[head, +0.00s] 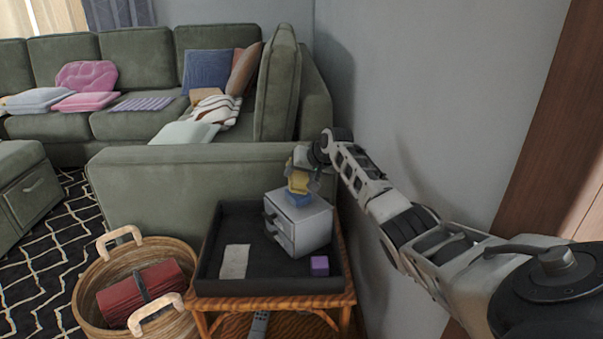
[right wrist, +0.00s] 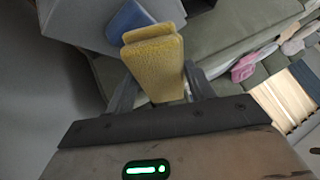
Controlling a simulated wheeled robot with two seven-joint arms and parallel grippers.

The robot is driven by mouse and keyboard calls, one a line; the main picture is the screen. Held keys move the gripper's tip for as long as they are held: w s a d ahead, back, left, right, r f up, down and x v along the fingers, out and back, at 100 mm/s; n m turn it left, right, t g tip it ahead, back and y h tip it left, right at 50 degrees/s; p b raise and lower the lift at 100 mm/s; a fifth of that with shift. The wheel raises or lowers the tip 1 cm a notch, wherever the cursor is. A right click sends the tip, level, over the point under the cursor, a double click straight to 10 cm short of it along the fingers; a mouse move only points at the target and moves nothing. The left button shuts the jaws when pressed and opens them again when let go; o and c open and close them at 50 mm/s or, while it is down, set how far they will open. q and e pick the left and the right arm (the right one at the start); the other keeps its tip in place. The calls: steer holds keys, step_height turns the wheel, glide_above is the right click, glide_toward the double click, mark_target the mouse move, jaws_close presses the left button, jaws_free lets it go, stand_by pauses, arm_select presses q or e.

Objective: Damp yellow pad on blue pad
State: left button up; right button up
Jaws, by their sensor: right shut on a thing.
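The yellow pad (head: 298,183) is in my right gripper (head: 303,172), just above the small grey drawer box. In the right wrist view the yellow pad (right wrist: 155,65) stands between the two fingers of my right gripper (right wrist: 160,85), which are shut on it. The blue pad (head: 298,198) lies on top of the box, under the yellow pad. It also shows past the yellow pad in the right wrist view (right wrist: 128,22). I cannot tell whether the two pads touch. My left gripper is not in view.
The grey drawer box (head: 303,226) stands in a black tray (head: 272,286) on a wooden side table (head: 335,298). The tray also holds a pale cloth (head: 235,261) and a purple cube (head: 319,265). A wicker basket (head: 92,270) stands left; a green sofa (head: 150,180) is behind, a wall right.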

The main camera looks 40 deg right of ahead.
steer(key=shift+f+b, duration=0.35)
steer(key=shift+f, duration=0.5)
stand_by(1.0)
